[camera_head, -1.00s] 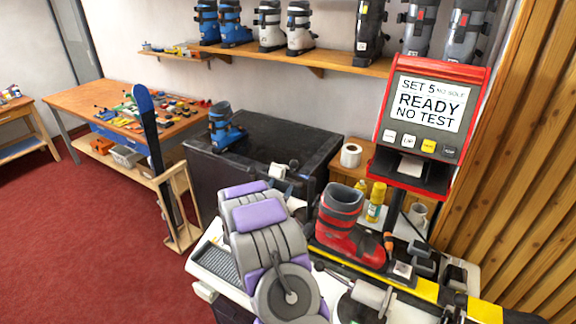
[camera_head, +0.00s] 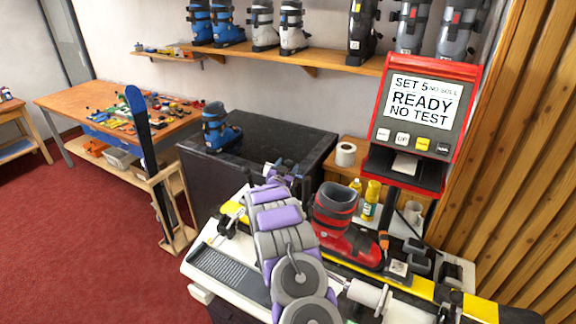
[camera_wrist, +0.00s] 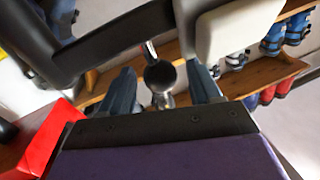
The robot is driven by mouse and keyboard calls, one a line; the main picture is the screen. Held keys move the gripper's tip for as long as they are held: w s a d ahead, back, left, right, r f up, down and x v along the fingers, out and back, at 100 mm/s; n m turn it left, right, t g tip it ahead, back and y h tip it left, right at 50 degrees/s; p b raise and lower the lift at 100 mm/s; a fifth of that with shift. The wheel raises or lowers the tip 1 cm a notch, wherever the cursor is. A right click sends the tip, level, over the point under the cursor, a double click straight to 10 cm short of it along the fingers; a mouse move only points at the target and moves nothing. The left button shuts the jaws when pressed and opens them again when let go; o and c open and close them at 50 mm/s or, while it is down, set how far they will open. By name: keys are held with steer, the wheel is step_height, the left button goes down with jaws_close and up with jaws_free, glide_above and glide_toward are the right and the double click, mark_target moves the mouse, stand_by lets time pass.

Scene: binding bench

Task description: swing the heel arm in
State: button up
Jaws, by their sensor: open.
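In the wrist view my gripper (camera_wrist: 160,80) is open, with one finger on each side of a dark round knob (camera_wrist: 158,75) on a metal stem. The knob sits between the fingers; contact is not clear. I take it for the heel arm's handle, but cannot be sure. In the head view my gripper (camera_head: 284,174) is at the far end of my purple and grey arm, over the back of the tester bench (camera_head: 210,250). There the knob is too small to make out. A red and grey boot (camera_head: 340,235) stands upright on the bench, partly hidden by my arm.
The red-framed display (camera_head: 420,115) reads "SET 5 NO SOLE READY NO TEST". A black cabinet (camera_head: 270,135) with a blue boot (camera_head: 217,130) stands beyond. Red carpet is clear at left.

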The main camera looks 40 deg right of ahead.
steer(key=shift+x, duration=0.85)
steer(key=shift+r, duration=0.1)
jaws_close()
